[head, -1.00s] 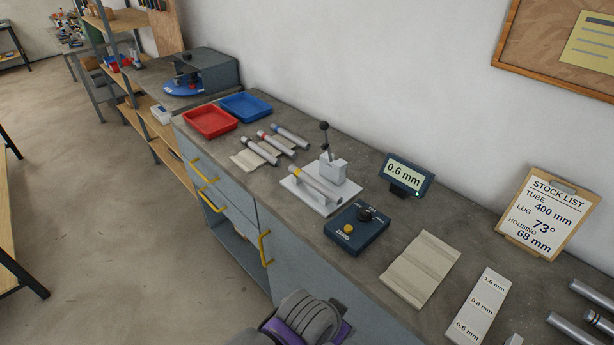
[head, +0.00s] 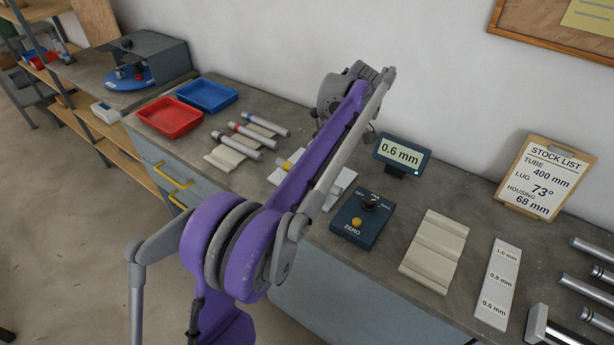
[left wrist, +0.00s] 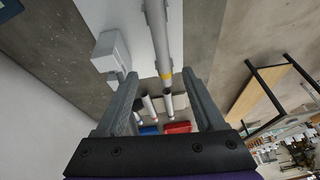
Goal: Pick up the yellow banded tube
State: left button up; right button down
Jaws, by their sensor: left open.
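The yellow banded tube (left wrist: 166,60) lies on the white jig plate (left wrist: 135,15), seen from above in the left wrist view. Its yellow band is near the end closer to the trays. In the head view my left arm covers most of the tube, and only the end with the yellow band (head: 286,165) shows. The left gripper (left wrist: 160,76) is open and empty. In its wrist view the banded end lies between the two fingertips; the height gap cannot be told. The right gripper is not in view.
A clamp block (left wrist: 110,52) stands on the jig beside the tube. Other tubes (head: 238,140) lie on a rest near the red tray (head: 170,118) and blue tray (head: 207,96). A gauge box (head: 360,222) and a display (head: 402,155) stand right of the jig.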

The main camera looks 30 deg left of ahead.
pick_arm(q)
jog(key=shift+n, duration=0.4)
jog(key=x, duration=0.5)
jog(key=shift+w+a+f, duration=0.2)
jog(key=shift+a+f, duration=0.05)
jog(key=shift+f, duration=0.05)
jog(key=shift+s+x, duration=0.2)
jog(key=shift+x, duration=1.1)
jog(key=shift+s+x, duration=0.15)
jog(key=shift+x, duration=1.2)
jog(key=shift+d, duration=0.2)
grip_shut()
